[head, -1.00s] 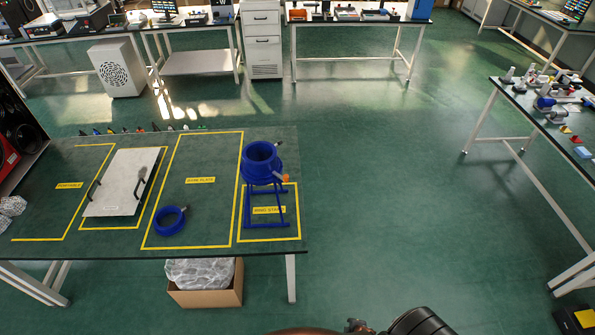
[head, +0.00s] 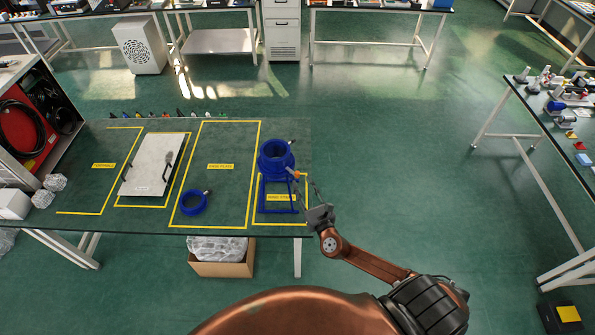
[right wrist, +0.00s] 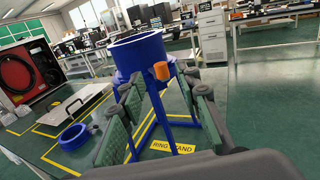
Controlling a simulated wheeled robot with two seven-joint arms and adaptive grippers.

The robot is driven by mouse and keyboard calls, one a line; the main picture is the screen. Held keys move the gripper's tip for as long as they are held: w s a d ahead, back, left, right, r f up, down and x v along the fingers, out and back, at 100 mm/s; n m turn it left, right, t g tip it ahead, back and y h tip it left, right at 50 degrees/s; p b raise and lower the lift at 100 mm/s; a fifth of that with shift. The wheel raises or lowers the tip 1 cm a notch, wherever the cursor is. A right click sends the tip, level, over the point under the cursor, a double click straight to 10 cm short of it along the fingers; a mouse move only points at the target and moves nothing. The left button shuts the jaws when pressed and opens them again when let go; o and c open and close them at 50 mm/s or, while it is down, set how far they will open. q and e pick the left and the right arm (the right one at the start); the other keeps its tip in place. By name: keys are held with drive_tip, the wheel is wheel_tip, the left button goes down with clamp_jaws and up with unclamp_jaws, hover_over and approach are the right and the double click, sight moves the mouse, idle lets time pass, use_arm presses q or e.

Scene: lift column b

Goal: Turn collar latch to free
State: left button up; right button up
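A blue collar (head: 276,157) sits on top of a blue ring stand (head: 262,196) at the right end of the green table. Its small orange latch end (head: 297,174) points toward me on the right side. In the right wrist view the collar (right wrist: 137,55) is large, with the orange end (right wrist: 161,71) facing the camera. My right gripper (head: 308,186) is open and empty. Its fingers (right wrist: 158,95) spread below and either side of the orange end, and I see no contact. My left gripper is out of view.
A loose blue ring (head: 194,206) and a light plate with handles (head: 152,165) lie left on the table (head: 110,205). A cardboard box (head: 222,268) stands on the floor under it. The floor right of the table is open.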

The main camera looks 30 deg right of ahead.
sight(298, 175)
drive_tip(key=w, duration=0.4)
drive_tip(key=w+d+p, duration=0.1)
drive_tip(key=w, duration=0.1)
drive_tip(key=shift+w, duration=0.15)
drive_tip(key=shift+f, duration=0.1)
drive_tip(key=shift+c, duration=0.7)
clamp_jaws()
